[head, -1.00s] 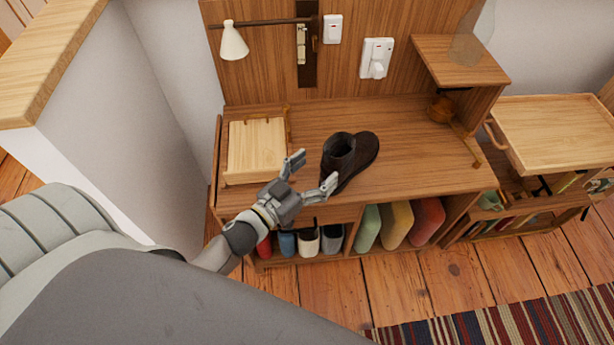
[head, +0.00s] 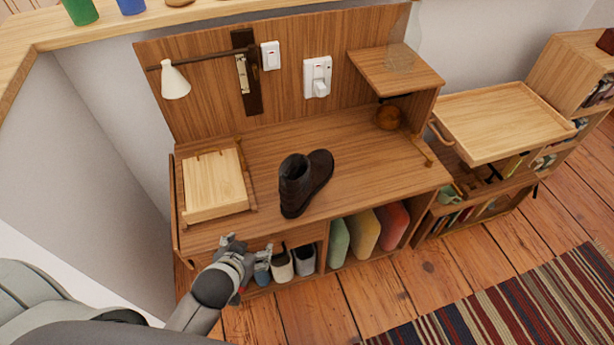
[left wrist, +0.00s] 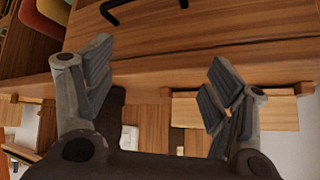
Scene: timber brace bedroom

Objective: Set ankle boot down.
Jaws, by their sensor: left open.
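The dark brown ankle boot (head: 303,182) stands upright on the wooden bench top (head: 270,150) in the head view, its toe toward the back right. My left gripper (head: 247,247) is open and empty at the bench's front edge, to the front left of the boot and apart from it. In the left wrist view, the spread fingers of the left gripper (left wrist: 158,85) have nothing between them, with the wood of the bench behind. My right gripper is out of view.
A pale wooden box (head: 214,184) sits left of the boot. A small raised shelf (head: 375,70) and a round brown object (head: 388,117) are at the right. Shoes (head: 282,265) and coloured cushions (head: 364,230) fill the compartments below. Bare bench top lies right of the boot.

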